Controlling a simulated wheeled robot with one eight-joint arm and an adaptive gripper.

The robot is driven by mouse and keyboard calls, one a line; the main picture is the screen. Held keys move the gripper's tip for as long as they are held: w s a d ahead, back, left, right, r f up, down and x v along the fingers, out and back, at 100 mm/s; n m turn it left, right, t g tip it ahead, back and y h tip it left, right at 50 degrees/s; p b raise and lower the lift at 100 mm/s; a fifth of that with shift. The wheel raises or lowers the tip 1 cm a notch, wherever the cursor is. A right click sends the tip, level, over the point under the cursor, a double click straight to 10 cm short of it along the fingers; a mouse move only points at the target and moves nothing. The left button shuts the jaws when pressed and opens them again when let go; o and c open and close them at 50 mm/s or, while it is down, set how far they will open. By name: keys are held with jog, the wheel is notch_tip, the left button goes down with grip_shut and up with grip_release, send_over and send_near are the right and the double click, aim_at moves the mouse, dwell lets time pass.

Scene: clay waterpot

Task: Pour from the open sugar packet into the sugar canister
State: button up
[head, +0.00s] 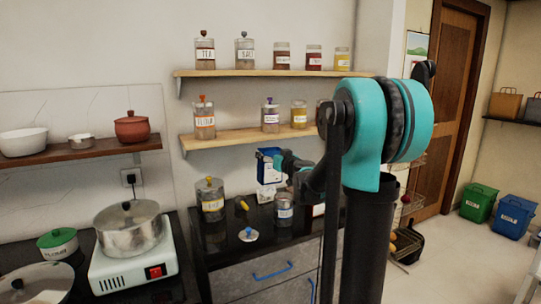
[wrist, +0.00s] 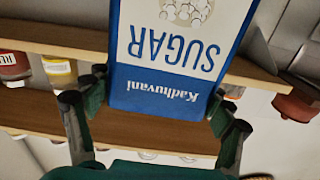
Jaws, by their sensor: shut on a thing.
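My gripper (head: 284,162) is shut on the blue and white sugar packet (head: 268,168) and holds it in the air above the counter. In the wrist view the packet (wrist: 175,55) sits between both fingers, its "SUGAR" lettering upside down in the picture. In the head view the packet looks about upright. A small clear canister (head: 284,211) with a label stands on the counter below and slightly right of the packet, apart from it; its label is too small to read. A round lid with a blue knob (head: 249,235) lies on the counter to its left.
A stove with a steel pot (head: 132,228) is further left. Wall shelves (head: 240,137) with jars are behind the packet.

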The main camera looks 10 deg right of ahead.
jog(key=shift+r, duration=0.1)
jog(key=shift+r, duration=2.4)
jog(key=shift+s, duration=0.1)
